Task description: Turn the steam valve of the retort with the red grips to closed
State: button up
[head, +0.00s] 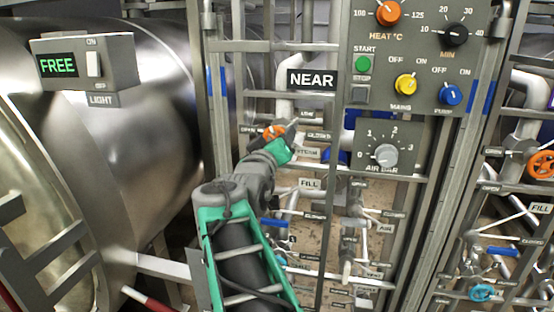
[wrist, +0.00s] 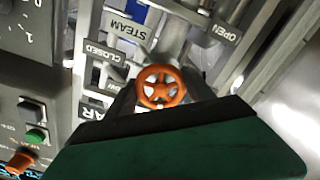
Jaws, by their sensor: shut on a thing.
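The steam valve's orange handwheel (wrist: 147,76) shows in the wrist view beside a STEAM label (wrist: 125,29), with a CLOSED label (wrist: 103,54) on the left and an OPEN label (wrist: 226,32) on the right. My gripper (wrist: 161,94) is shut on this wheel, with a dark finger on each side of it. In the head view the wheel (head: 273,131) is mostly hidden behind my gripper (head: 285,140), below the NEAR sign (head: 312,79). The pointer of the valve is not clear. A red grip (head: 155,305) shows on a bar at the lower left.
A control panel (head: 425,60) with knobs stands above and right of my gripper. Frame bars and FILL and AIR piping lie close around my arm. Another orange handwheel (head: 541,166) is at the far right. The steel retort vessel (head: 140,130) is on the left.

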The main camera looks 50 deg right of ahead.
jog(key=m+b, duration=0.2)
jog(key=b, duration=0.2)
jog(key=f+m+b, duration=0.1)
jog(key=m+b, duration=0.2)
jog(key=shift+m+b, duration=0.3)
jog(key=shift+b, duration=0.05)
jog(key=m+b, duration=0.5)
jog(key=b, duration=0.1)
jog(key=shift+w+r, duration=0.15)
jog(key=m+b, duration=0.5)
jog(key=m, duration=0.1)
jog(key=shift+r+m+b, duration=0.1)
jog(key=shift+m+b, duration=0.2)
jog(key=shift+a+r+m+b, duration=0.15)
jog(key=shift+m+b, duration=0.6)
jog(key=shift+m, duration=0.4)
jog(key=shift+d+r+m+b, duration=0.1)
jog(key=shift+m+b, duration=0.6)
jog(key=shift+m, duration=0.45)
jog(key=o, duration=1.4)
jog(key=shift+c, duration=0.2)
